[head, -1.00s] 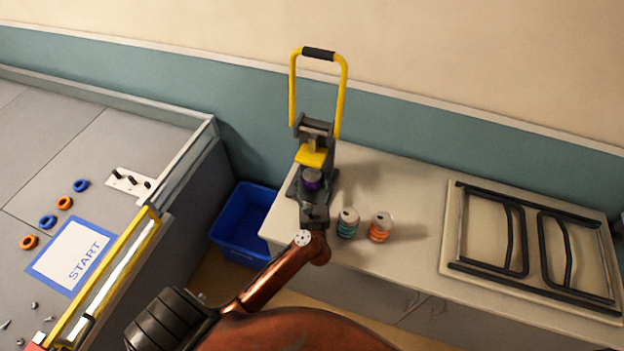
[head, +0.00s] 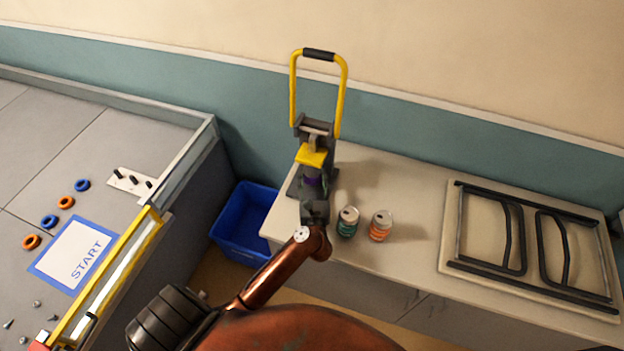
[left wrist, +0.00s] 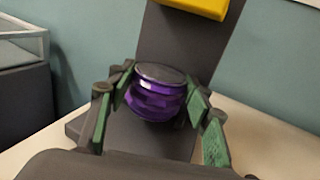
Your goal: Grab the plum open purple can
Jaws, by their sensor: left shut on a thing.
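The purple can (left wrist: 158,95) sits between the green-padded fingers of my left gripper (left wrist: 160,100) in the left wrist view. The fingers are closed on its two sides, and its dark top faces up. In the head view the purple can (head: 312,181) shows only in part, behind my left gripper (head: 315,194) and below the yellow block of the can crusher (head: 311,156). The can is at the crusher's dark base; I cannot tell whether it touches it. My right gripper is out of view.
A green can (head: 347,222) and an orange can (head: 381,226) stand close to the right of my gripper on the counter (head: 410,200). A board with black handles (head: 530,245) lies farther right. A blue bin (head: 245,222) stands to the left, below counter height.

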